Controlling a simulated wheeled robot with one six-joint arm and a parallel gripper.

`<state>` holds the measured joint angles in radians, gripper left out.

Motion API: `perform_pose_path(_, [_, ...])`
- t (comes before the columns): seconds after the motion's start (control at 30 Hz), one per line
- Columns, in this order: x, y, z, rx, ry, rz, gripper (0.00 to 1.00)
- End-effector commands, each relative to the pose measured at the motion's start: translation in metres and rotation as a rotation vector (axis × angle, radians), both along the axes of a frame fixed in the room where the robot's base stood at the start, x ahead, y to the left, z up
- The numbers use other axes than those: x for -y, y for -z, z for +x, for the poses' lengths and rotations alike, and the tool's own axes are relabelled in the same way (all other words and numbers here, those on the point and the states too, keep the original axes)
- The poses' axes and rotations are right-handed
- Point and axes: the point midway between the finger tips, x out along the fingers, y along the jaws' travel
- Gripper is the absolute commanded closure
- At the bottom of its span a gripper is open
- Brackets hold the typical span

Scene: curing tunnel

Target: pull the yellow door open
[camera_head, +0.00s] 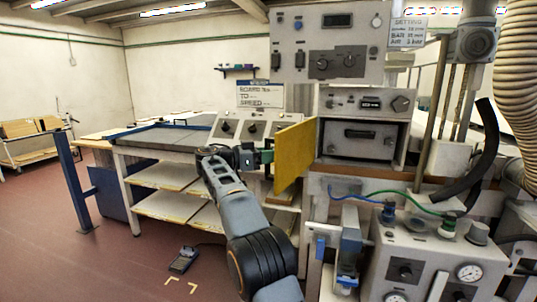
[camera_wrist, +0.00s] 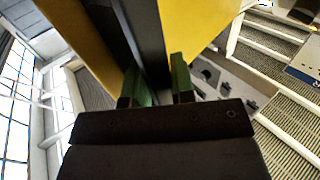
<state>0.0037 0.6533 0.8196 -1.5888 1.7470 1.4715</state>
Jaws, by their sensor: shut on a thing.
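The yellow door (camera_head: 294,155) stands upright at the left end of the grey machine, its broad face seen at a slant. In the wrist view the yellow door (camera_wrist: 196,28) fills the top, with a dark handle bar (camera_wrist: 148,38) running in front of it. My gripper (camera_head: 266,156) is at the left side of the door. In the wrist view the green fingertips of my gripper (camera_wrist: 162,86) lie on both sides of the dark bar and are shut on it. The handle is hard to make out in the head view, and the door's hinge is not clear.
A grey panel with knobs (camera_head: 246,128) and a slatted work table (camera_head: 165,138) stand behind my arm. A control box with gauges (camera_head: 425,262) and hoses is at the lower right. A pedal (camera_head: 184,259) lies on the red floor, which is mostly clear at left.

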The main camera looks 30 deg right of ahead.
Motion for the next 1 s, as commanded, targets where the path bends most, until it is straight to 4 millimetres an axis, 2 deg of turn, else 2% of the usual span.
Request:
perform_pose_path(0.13, [-0.002, 0.002, 0.000, -0.007, 0.000, 0.002, 1.00])
perform_pose_path(0.17, [-0.002, 0.002, 0.000, -0.007, 0.000, 0.002, 0.74])
perform_pose_path(0.4, [0.000, 0.001, 0.000, -0.003, 0.001, 0.002, 0.51])
perform_pose_path(0.73, [-0.006, 0.000, 0.001, -0.001, -0.002, 0.000, 0.51])
perform_pose_path(0.87, [-0.024, -0.001, 0.005, -0.002, -0.005, 0.000, 0.51])
perform_pose_path(1.0, [-0.053, -0.002, 0.010, -0.002, -0.005, 0.000, 0.51])
